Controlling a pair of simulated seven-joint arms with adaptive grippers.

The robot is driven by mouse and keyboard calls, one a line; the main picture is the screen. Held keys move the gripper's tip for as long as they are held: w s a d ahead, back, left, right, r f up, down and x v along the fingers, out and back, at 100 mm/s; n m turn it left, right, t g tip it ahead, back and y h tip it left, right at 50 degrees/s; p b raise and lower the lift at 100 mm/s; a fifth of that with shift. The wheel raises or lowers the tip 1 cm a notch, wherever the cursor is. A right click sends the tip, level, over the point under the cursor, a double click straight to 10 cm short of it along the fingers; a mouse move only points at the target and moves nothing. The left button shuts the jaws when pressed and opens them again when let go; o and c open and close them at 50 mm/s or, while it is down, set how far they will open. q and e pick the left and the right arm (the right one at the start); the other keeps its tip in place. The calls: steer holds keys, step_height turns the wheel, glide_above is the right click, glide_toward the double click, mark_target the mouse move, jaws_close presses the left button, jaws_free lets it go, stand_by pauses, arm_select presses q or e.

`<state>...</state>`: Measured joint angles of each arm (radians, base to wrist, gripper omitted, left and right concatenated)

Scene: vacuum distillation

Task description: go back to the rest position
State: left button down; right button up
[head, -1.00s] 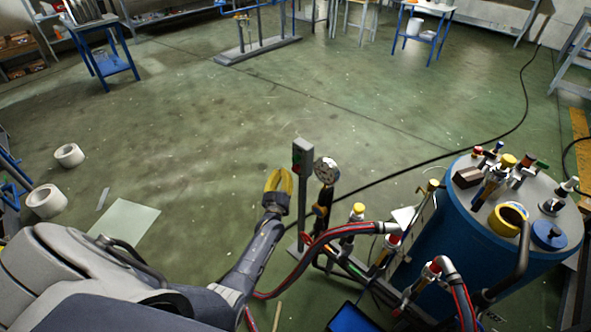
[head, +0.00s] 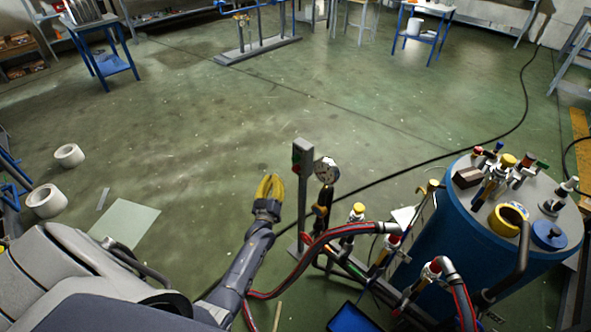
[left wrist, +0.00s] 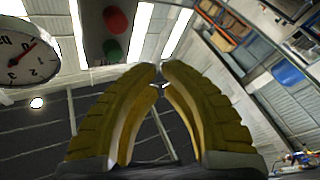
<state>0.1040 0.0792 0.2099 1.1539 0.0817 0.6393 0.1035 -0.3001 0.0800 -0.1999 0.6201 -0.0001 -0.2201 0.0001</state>
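My left gripper (head: 270,188) has yellow fingers and is in the middle of the head view, left of the grey post. In the left wrist view its two fingers (left wrist: 160,68) come together at the tips, with only a thin gap and nothing between them. It looks shut and empty. The grey post (head: 302,190) carries a red and a green button, which also show in the left wrist view (left wrist: 115,35). A round pressure gauge (head: 327,170) stands just right of the post and shows at the left wrist view's upper left (left wrist: 28,55). My right gripper is not in view.
A blue tank (head: 450,235) with valves on its lid stands at the right. Red-striped hoses (head: 330,237) and yellow-capped valves (head: 357,212) lie between it and the post. White rolls (head: 46,201) lie on the floor at left.

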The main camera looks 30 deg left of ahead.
arm_select(q)
steer(key=shift+f, duration=0.1)
stand_by(0.3)
steer(key=s+d+f+m+g+h, duration=0.2)
steer(key=d+f+m, duration=0.1)
steer(key=f, duration=0.6)
steer(key=s+d+f+m+g+h, duration=0.1)
steer(key=d+f+m+g+h, duration=0.15)
steer(key=f, duration=0.55)
steer(key=s+d+f+m+g+h, duration=0.1)
steer(key=s+d+f+m+g, duration=0.15)
steer(key=s+f, duration=0.5)
steer(key=s+d+f+m+g+h, duration=0.1)
steer(key=s+d+f+g, duration=0.25)
steer(key=s+f, duration=0.35)
steer(key=s+d+f+m+g, duration=0.1)
steer(key=s+f, duration=0.4)
steer(key=s, duration=0.9)
steer(key=s+d+f+m+g, duration=0.1)
steer(key=s+f+g, duration=0.3)
steer(key=s, duration=1)
steer(key=s+d+f+m+g, duration=0.1)
steer(key=s+f, duration=0.6)
steer(key=s, duration=0.7)
steer(key=d+g, duration=0.1)
steer(key=d, duration=0.1)
steer(key=shift+d+f+m+g, duration=0.3)
steer(key=shift+d+m+g, duration=0.05)
steer(key=shift+m, duration=0.05)
